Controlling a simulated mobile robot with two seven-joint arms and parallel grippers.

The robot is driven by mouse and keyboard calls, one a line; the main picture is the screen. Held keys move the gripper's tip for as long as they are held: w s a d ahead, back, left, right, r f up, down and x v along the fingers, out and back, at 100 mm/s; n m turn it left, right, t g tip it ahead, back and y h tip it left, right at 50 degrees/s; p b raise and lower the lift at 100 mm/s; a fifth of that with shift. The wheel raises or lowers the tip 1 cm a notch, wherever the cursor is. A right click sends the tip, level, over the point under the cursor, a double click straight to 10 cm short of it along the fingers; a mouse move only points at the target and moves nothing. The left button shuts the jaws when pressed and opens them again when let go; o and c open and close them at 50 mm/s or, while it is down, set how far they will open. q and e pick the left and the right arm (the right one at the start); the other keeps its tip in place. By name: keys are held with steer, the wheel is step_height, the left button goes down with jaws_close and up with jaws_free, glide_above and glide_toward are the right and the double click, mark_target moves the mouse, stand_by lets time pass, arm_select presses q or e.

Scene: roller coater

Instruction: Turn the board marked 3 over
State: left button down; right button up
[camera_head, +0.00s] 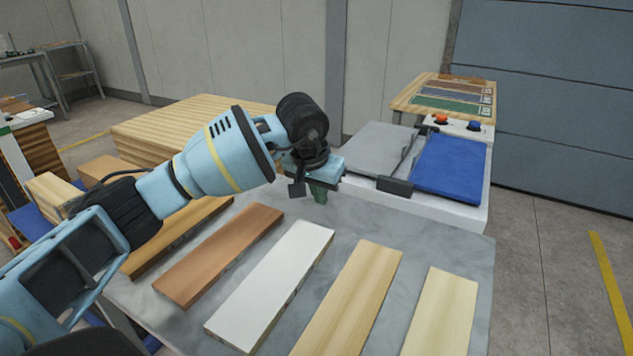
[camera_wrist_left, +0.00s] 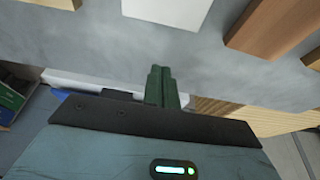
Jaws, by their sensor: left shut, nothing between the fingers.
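Several boards lie side by side on the grey table (camera_head: 438,238) in the head view. From left to right they are a golden-brown board (camera_head: 178,236), a reddish-brown board (camera_head: 218,254), a white board (camera_head: 271,284), a yellowish board (camera_head: 350,302) and a pale board (camera_head: 440,312). I can read no number on any of them, so I cannot tell which is marked 3. My left gripper (camera_head: 319,195) is shut and empty beyond the far end of the white board. Its green fingers also show in the left wrist view (camera_wrist_left: 161,72), apart from the white board (camera_wrist_left: 168,8) and a brown board (camera_wrist_left: 277,24).
A machine with a blue panel (camera_head: 449,168) and a grey panel (camera_head: 374,149) stands behind the table at right. A wooden stack (camera_head: 150,124) is behind my left arm. A table with coloured sample strips (camera_head: 452,92) stands farther back. Floor is clear at right.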

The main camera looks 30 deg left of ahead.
arm_select(q)
steer(key=x, duration=0.3)
steer(key=shift+f, duration=0.1)
steer(key=shift+s+f, duration=0.15)
steer(key=shift+s, duration=0.05)
steer(key=shift+s+d+p, duration=0.1)
steer(key=shift+s+p, duration=0.4)
steer(key=shift+s, duration=1.2)
arm_select(e)
steer(key=shift+w+r, duration=0.2)
steer(key=shift+r, duration=0.25)
steer(key=shift+s, duration=0.1)
